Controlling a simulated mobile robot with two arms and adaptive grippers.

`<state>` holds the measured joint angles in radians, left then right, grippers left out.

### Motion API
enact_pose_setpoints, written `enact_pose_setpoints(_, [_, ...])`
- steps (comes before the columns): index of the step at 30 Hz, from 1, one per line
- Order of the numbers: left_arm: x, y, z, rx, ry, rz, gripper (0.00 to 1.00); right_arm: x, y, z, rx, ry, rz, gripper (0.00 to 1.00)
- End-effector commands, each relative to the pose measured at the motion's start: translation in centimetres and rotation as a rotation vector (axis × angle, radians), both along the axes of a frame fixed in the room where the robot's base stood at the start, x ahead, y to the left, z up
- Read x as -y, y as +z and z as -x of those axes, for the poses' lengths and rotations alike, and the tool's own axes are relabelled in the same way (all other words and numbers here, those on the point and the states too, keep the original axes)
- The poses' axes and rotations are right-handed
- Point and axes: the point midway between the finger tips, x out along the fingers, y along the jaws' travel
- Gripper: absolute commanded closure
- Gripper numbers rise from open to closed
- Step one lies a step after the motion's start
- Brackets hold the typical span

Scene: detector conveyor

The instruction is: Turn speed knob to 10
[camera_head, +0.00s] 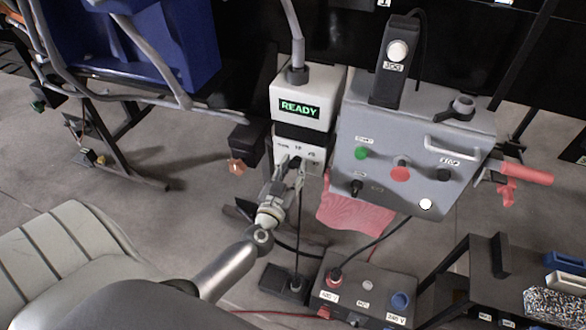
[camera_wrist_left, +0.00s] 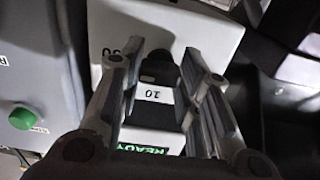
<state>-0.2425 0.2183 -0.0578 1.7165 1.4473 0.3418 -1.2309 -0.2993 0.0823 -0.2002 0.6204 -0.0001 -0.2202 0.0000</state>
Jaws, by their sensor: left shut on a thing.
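The white control unit (camera_head: 318,150) has small printed markings on its front, and its screen (camera_head: 299,108) reads READY. The dark speed knob (camera_wrist_left: 158,66) sits between my left fingers in the wrist view. A white label reading 10 (camera_wrist_left: 153,94) shows beside it, and part of another number, ending in 0, is near the left finger. My left gripper (camera_head: 288,172) reaches up to the unit's front and is shut on the knob; it also shows in the wrist view (camera_wrist_left: 163,70). The fingers hide the knob's sides, and I cannot tell where its pointer stands. My right gripper is not in view.
To the right is a grey panel box (camera_head: 380,130) with a green button (camera_head: 361,153), a red button (camera_head: 400,174) and black knobs. A pink cloth (camera_head: 354,213) hangs below it. A lower box (camera_head: 375,287) with cables stands at the bottom. A blue bin (camera_head: 160,50) is at upper left.

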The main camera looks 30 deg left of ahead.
Motion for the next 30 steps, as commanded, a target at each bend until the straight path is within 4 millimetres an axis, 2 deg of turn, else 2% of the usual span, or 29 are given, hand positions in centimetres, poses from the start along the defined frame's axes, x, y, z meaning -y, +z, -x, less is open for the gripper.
enact_pose_setpoints(8, [0.0, 0.0, 0.0, 0.005, 0.000, 0.024, 0.92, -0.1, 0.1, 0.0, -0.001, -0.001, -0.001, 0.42])
enact_pose_setpoints(14, [0.0, 0.0, 0.0, 0.025, 0.000, 0.111, 0.92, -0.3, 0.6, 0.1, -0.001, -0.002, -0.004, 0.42])
enact_pose_setpoints(30, [0.1, 0.0, 0.0, 0.136, 0.000, 0.576, 0.92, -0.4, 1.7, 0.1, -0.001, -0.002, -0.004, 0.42])
